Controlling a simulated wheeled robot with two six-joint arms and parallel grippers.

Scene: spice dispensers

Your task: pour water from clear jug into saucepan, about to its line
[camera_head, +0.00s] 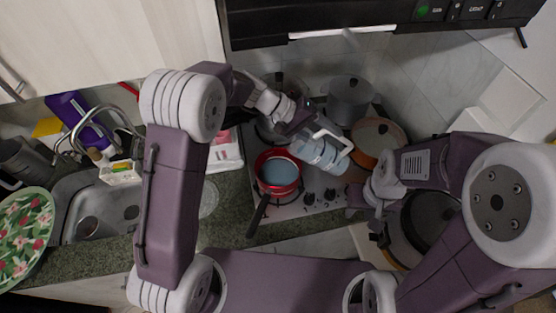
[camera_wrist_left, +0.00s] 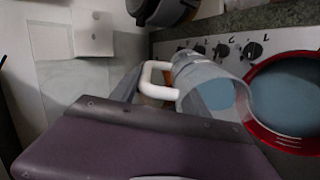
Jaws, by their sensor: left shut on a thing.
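The clear jug (camera_head: 318,153) with bluish water and a white handle (camera_head: 331,137) is held tilted beside the red saucepan. My left gripper (camera_head: 308,129) is shut on the jug at its handle. In the left wrist view the jug (camera_wrist_left: 212,88) and handle (camera_wrist_left: 158,80) show close up, with the jug's wide end near the saucepan rim. The red saucepan (camera_head: 278,171) stands on the stove with blue water in it; it also shows in the left wrist view (camera_wrist_left: 290,95). I cannot make out its line or a stream. My right gripper (camera_head: 379,237) is low at the right, its fingers unclear.
A grey pot (camera_head: 349,98) and an orange-rimmed lidded pan (camera_head: 378,138) stand on the stove behind and to the right. The saucepan's dark handle (camera_head: 258,215) sticks out over the front edge. The sink (camera_head: 95,212) is at the left.

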